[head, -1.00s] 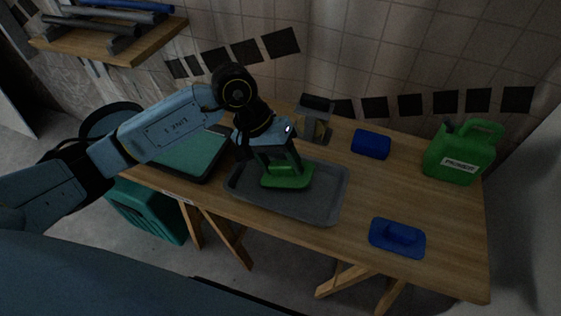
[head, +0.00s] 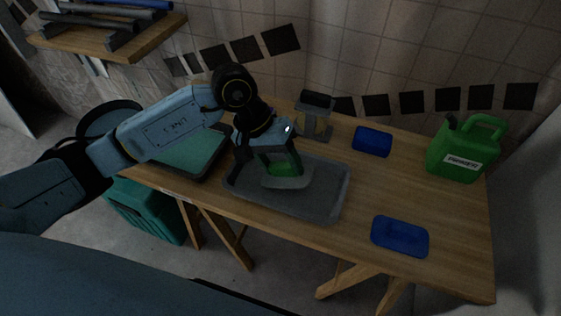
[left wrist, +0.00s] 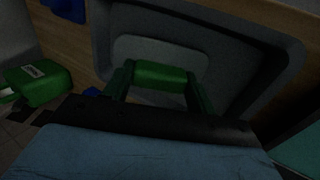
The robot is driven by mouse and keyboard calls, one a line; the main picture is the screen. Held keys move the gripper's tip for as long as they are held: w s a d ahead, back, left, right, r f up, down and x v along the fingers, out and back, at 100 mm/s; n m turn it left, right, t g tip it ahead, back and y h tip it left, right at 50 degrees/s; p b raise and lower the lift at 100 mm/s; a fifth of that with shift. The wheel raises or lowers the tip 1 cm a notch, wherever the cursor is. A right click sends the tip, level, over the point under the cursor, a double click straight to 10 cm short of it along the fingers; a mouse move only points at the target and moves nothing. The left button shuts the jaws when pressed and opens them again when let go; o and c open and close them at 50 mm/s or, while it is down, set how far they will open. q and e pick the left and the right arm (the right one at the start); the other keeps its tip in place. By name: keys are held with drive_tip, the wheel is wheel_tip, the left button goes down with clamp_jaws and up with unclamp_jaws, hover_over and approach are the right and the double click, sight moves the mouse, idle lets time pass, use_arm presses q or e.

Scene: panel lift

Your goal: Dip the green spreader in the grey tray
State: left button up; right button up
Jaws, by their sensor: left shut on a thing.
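My left gripper (head: 268,160) is shut on the handle of the green spreader (head: 283,169), above the grey tray (head: 310,205) on the wooden table. The spreader's flat lower plate looks grey, while its handle is green. In the left wrist view, the green handle (left wrist: 160,76) lies across between the two fingers, with the pale grey plate beyond it over the tray (left wrist: 250,68). I cannot tell whether the plate touches the tray floor. My right gripper is not in view.
A dark tray with a green inside (head: 190,153) stands left of the grey tray. A grey block-like item (head: 316,118) stands behind it. Blue pieces lie at the back (head: 372,141) and front right (head: 400,237). A green canister (head: 462,150) stands at the right end.

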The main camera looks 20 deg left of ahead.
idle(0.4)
use_arm(q)
drive_tip(key=shift+r+p, duration=1.35)
drive_tip(key=shift+r, duration=2.55)
